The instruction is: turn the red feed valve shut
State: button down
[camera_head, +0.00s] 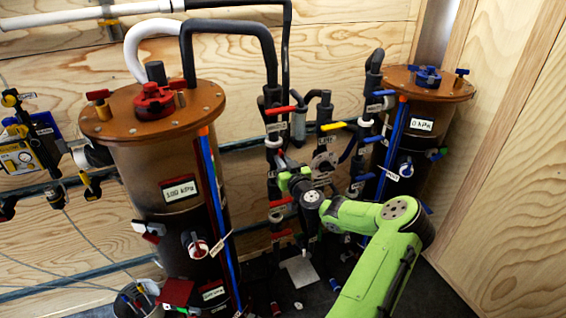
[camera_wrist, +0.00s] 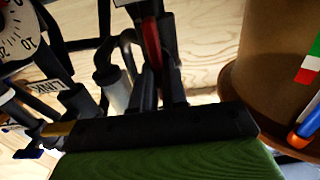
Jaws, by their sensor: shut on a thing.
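In the wrist view, a red valve handle (camera_wrist: 151,42) stands upright between the two dark fingers of my gripper (camera_wrist: 162,82). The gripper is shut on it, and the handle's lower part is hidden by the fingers. In the head view, my gripper (camera_head: 284,166) reaches in among the dark pipes at the centre, at the end of my green arm. The held handle is not clearly visible there. Other red handles show on the same pipes, one above the gripper (camera_head: 280,110) and one below it (camera_head: 281,202). I cannot read which label says feed.
A large brown tank (camera_head: 150,240) marked 100 kPa stands at the left, and a smaller tank (camera_head: 425,140) marked 0 kPa at the right. A yellow handle (camera_head: 333,126) and several blue handles sit close by. Plywood walls close off the back and right.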

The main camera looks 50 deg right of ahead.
jog(key=shift+s+d+f+m+p, duration=0.1)
jog(key=shift+d+f+m+p, duration=0.25)
jog(key=shift+m, duration=2.65)
jog(key=shift+s+f+m+p, duration=0.15)
jog(key=shift+m+p, duration=0.35)
jog(key=shift+m, duration=2.5)
jog(key=shift+s+d+f+m+p, duration=0.15)
jog(key=shift+m+p, duration=0.25)
jog(key=shift+m, duration=2.6)
jog(key=c, duration=1.2)
grip_release()
jog(key=shift+o, duration=0.2)
